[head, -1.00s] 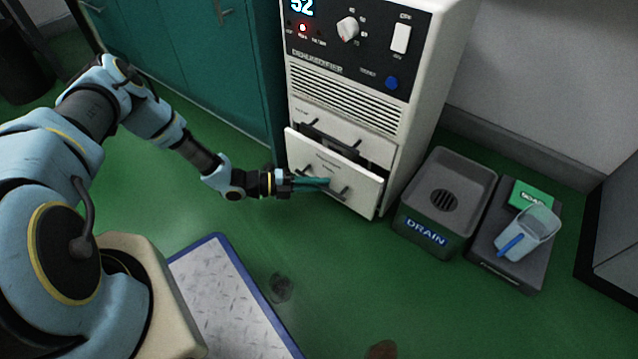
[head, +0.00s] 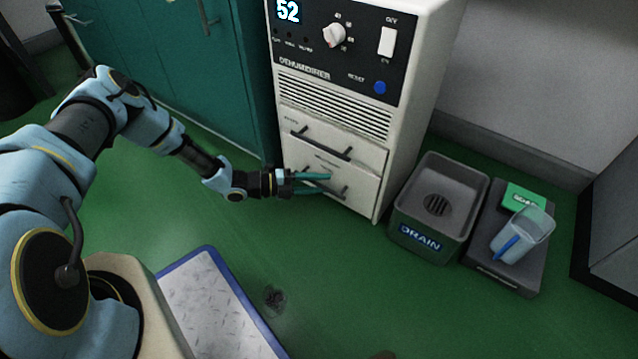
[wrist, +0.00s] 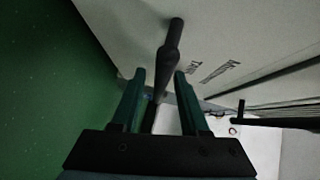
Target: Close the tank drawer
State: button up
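The tank drawer (head: 350,203) is the lower white front of the dehumidifier (head: 330,108). It looks flush with the cabinet face in the head view. Its dark bar handle (wrist: 167,52) runs between the two teal fingers of my gripper (wrist: 160,73) in the wrist view. My gripper (head: 325,184) is open, with its fingers apart at the drawer front, one on either side of the handle. The fingers hide part of the handle in the head view. I cannot tell whether the fingertips touch the front.
An upper front with a dark handle (head: 321,145) sits above the drawer. A grey drain basin (head: 402,218) and a dark scale with a clear blue-handled jug (head: 523,236) stand to the right. Teal cabinets (head: 160,60) are at left. A blue-edged mat (head: 215,300) lies in front.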

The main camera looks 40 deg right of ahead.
jog(key=p+v, duration=0.3)
jog(key=v, duration=0.8)
dwell(0.4)
